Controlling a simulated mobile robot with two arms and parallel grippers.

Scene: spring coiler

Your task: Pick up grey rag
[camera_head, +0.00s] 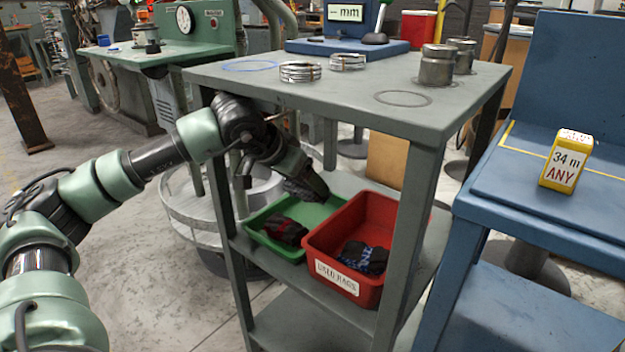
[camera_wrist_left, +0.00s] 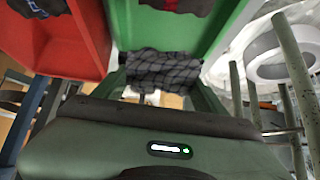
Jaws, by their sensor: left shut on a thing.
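The grey rag (camera_wrist_left: 160,70) shows in the left wrist view as a dark grey, crumpled, checked cloth at the end of my left gripper. In the head view my left gripper (camera_head: 308,188) is under the table top, above the back of the green tray (camera_head: 262,213). It is shut on the grey rag and holds it over the tray. The fingertips are hard to make out against the dark cloth. A dark rag with red marks (camera_head: 284,230) lies in the green tray. My right gripper is not in view.
A red bin (camera_head: 342,278) labelled "USED RAGS" stands right of the green tray on the shelf, with a black and blue rag (camera_head: 366,257) inside. The grey table top (camera_head: 330,95) and its front legs frame the shelf opening. A blue bench (camera_head: 530,200) stands right.

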